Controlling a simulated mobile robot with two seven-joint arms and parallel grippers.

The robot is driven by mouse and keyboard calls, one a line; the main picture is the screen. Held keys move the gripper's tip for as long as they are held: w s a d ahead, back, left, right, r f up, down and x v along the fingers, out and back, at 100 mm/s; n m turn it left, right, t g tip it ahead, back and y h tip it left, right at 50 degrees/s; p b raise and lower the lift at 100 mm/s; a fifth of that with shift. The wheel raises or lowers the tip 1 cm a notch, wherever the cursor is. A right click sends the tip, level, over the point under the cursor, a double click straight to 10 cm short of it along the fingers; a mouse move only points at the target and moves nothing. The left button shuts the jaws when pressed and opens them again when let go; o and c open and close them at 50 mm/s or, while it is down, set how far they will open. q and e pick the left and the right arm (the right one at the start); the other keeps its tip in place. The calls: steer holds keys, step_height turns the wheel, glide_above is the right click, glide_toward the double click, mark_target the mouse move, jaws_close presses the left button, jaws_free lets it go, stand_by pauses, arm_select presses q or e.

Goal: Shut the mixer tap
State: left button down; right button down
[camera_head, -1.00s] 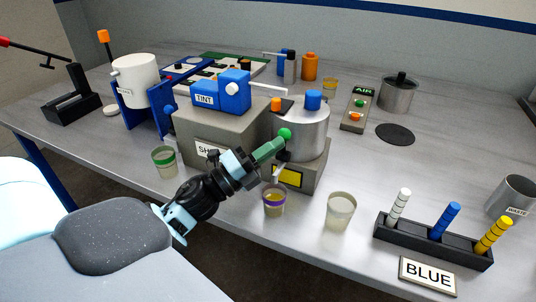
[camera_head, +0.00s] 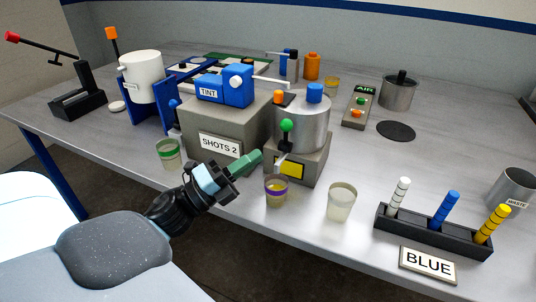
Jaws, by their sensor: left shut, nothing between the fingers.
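The mixer is a metal drum (camera_head: 302,128) with a blue cap on a grey base. Its tap (camera_head: 286,126) is on the front left, with a green ball on a black stem that stands up above a small pale spout. A cup with a purple band (camera_head: 276,190) stands below and in front of the spout, with yellowish liquid in it. My left gripper (camera_head: 249,162) has green fingers and is shut and empty. It is to the left of the tap and lower in the picture, apart from the green ball. My right gripper is not in view.
The grey SHOTS 2 box (camera_head: 212,125) with the blue TINT unit stands left of the mixer. A green-banded cup (camera_head: 169,154) and a clear cup (camera_head: 341,201) stand near the table's front edge. A rack (camera_head: 432,232) and BLUE sign (camera_head: 428,263) are at right.

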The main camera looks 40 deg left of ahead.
arm_select(q)
steer(key=shift+s+a+f+b, duration=0.15)
steer(key=shift+s+a, duration=0.15)
steer(key=shift+s, duration=0.5)
steer(key=shift+s+a+f+b, duration=0.15)
steer(key=shift+s+a, duration=0.1)
steer(key=shift+s, duration=0.5)
steer(key=shift+s+a+f+b, duration=0.15)
steer(key=shift+s+a, duration=0.15)
steer(key=shift+s, duration=0.5)
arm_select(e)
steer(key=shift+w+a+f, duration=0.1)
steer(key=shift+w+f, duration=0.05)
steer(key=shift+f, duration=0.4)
arm_select(q)
steer(key=shift+r, duration=0.1)
steer(key=shift+y, duration=0.3)
